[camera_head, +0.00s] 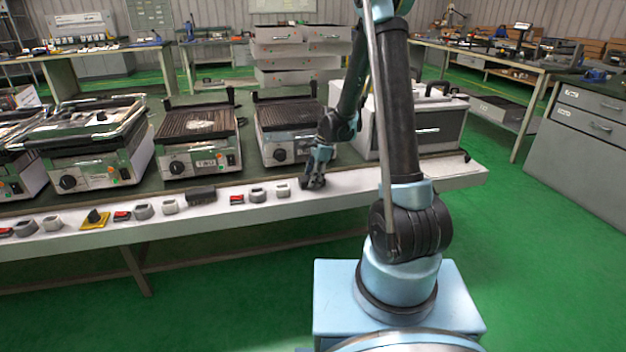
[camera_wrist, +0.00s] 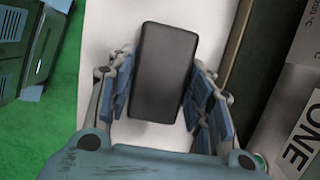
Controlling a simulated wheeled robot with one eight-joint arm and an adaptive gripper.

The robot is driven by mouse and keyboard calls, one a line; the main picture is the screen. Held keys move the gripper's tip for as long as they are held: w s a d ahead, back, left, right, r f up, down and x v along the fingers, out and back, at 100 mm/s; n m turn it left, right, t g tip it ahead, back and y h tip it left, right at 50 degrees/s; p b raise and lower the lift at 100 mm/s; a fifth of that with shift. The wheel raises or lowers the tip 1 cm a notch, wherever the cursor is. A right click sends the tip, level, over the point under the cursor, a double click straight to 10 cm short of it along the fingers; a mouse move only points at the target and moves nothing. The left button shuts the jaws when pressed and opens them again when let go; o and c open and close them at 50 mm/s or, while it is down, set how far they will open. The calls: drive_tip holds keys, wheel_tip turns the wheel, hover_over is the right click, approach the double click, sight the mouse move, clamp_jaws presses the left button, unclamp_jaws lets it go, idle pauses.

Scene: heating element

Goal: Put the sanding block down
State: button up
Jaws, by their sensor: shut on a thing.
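The sanding block, a dark grey rectangular block (camera_wrist: 165,72), sits lengthwise between the blue-padded fingers of my gripper (camera_wrist: 160,95) in the wrist view. The fingers are shut on its two long sides. Beneath it is the white front ledge of the workbench (camera_head: 375,180). I cannot tell whether the block touches the ledge. In the head view my gripper (camera_head: 313,182) is low over the ledge, right of the row of small items, and it mostly hides the block.
Along the ledge to the left lie a dark block (camera_head: 201,194), red switches (camera_head: 236,199), grey rings (camera_head: 258,195) and a yellow piece with a black knob (camera_head: 95,219). Contact grills (camera_head: 198,140) stand behind. A large metal appliance (camera_head: 435,130) stands right. The ledge right of my gripper is bare.

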drive_tip(key=o, duration=0.9)
drive_tip(key=shift+f, duration=0.1)
drive_tip(key=s+v, duration=0.1)
drive_tip(key=v, duration=1)
drive_tip(key=s+d+r+n, duration=0.3)
drive_tip(key=s+d+r, duration=0.2)
drive_tip(key=s+r, duration=0.1)
drive_tip(key=s+d+f+n+t+h, duration=0.1)
drive_tip(key=s+d+n, duration=0.3)
drive_tip(key=s, duration=0.4)
drive_tip(key=s+d+f+n+t+h, duration=0.1)
drive_tip(key=s+d+n, duration=0.3)
drive_tip(key=s, duration=0.5)
drive_tip(key=s+d+f+n+t+h, duration=0.1)
drive_tip(key=s+d+n, duration=0.3)
drive_tip(key=s, duration=0.4)
drive_tip(key=shift+s+d+f, duration=0.3)
drive_tip(key=shift+s+d, duration=0.05)
drive_tip(key=shift+d, duration=0.35)
